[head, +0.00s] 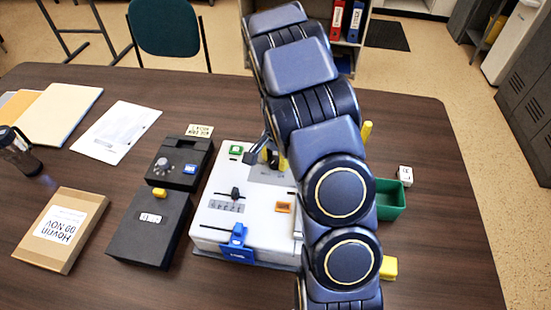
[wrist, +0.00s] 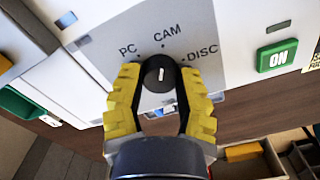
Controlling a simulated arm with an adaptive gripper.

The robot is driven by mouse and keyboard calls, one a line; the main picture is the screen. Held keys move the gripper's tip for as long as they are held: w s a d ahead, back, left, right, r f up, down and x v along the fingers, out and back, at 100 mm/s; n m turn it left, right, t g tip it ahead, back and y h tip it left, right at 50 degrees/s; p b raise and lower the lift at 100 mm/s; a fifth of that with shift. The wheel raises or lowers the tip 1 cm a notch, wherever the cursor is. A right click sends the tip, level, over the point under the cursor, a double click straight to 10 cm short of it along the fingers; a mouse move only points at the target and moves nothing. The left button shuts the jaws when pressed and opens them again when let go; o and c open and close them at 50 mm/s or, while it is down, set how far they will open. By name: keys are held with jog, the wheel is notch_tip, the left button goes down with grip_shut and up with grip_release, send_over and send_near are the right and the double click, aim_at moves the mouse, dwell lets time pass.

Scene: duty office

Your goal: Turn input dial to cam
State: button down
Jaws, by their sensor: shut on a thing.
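The input dial (wrist: 160,72) is a dark round knob with a white mark on the grey panel (wrist: 105,48) of the white console (head: 257,225). The labels PC, CAM (wrist: 167,33) and DISC arc above it in the wrist view. The white mark appears to point up towards CAM. My gripper (wrist: 160,84) has its yellow fingers on both sides of the dial and is shut on it. In the head view my gripper (head: 276,159) is at the far part of the console, where my arm and fingers hide the dial.
A green ON button (wrist: 277,56) is right of the dial in the wrist view. The console also bears a slider (head: 235,194), an orange button (head: 283,207) and a blue part (head: 238,245). Black boxes (head: 150,228) stand left, a green tray (head: 391,199) right.

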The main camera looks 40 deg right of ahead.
aim_at(275, 159)
dwell(0.3)
jog(key=c, duration=0.6)
grip_release()
jog(key=shift+c, duration=0.2)
notch_tip(275, 159, up, 12)
